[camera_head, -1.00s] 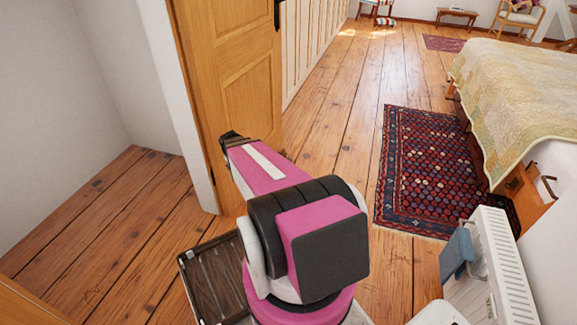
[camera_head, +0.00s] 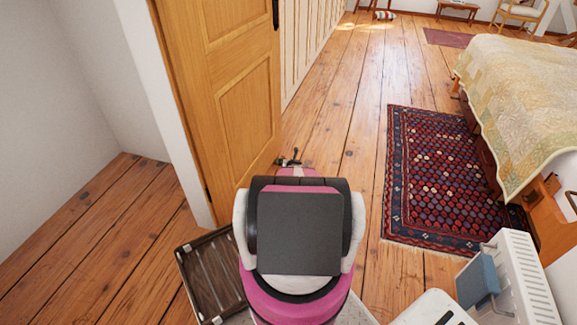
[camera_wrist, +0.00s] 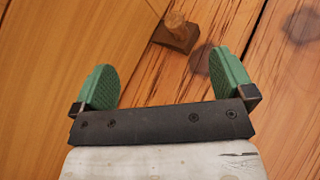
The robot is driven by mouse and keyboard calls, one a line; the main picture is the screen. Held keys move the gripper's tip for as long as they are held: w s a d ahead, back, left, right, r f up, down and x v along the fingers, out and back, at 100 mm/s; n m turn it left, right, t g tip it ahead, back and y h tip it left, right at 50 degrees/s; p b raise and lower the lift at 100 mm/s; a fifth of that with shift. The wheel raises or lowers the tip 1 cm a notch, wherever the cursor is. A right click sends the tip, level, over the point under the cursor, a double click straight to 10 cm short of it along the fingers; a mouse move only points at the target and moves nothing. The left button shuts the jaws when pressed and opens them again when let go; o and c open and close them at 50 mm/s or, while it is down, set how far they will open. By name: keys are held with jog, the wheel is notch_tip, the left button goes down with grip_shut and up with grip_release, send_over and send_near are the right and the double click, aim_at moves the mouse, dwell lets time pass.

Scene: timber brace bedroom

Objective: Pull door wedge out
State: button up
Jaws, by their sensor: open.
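The door wedge (camera_wrist: 178,35) is a small brown wooden block with a rounded peg on top. It lies on the plank floor against the lower edge of the wooden door (camera_wrist: 80,45) in the wrist view. I cannot make out the wedge in the head view, where the door (camera_head: 225,85) stands ajar. My gripper (camera_wrist: 162,65) is open and empty, its two green pads wide apart. The wedge is ahead of the pads, closer to the right one, and not between them. In the head view my arm hides most of the gripper.
A dark wooden crate (camera_head: 212,280) sits on the floor left of my arm. A patterned red rug (camera_head: 435,180) and a bed (camera_head: 520,95) are on the right. A white radiator (camera_head: 525,280) stands at the lower right.

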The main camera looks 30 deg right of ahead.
jog(key=f, duration=0.1)
jog(key=d+f+n, duration=0.1)
jog(key=f, duration=0.1)
jog(key=d+f+n, duration=0.1)
jog(key=shift+s+f+t+y, duration=0.2)
jog(key=shift+t+y, duration=0.1)
jog(key=shift+y, duration=0.1)
jog(key=x, duration=1)
jog(key=shift+w, duration=0.25)
jog(key=c, duration=0.8)
jog(key=shift+o, duration=0.8)
jog(key=shift+c, duration=0.7)
jog(key=shift+s+d, duration=0.1)
jog(key=shift+s, duration=0.05)
jog(key=shift+s+d, duration=0.2)
jog(key=shift+s, duration=0.1)
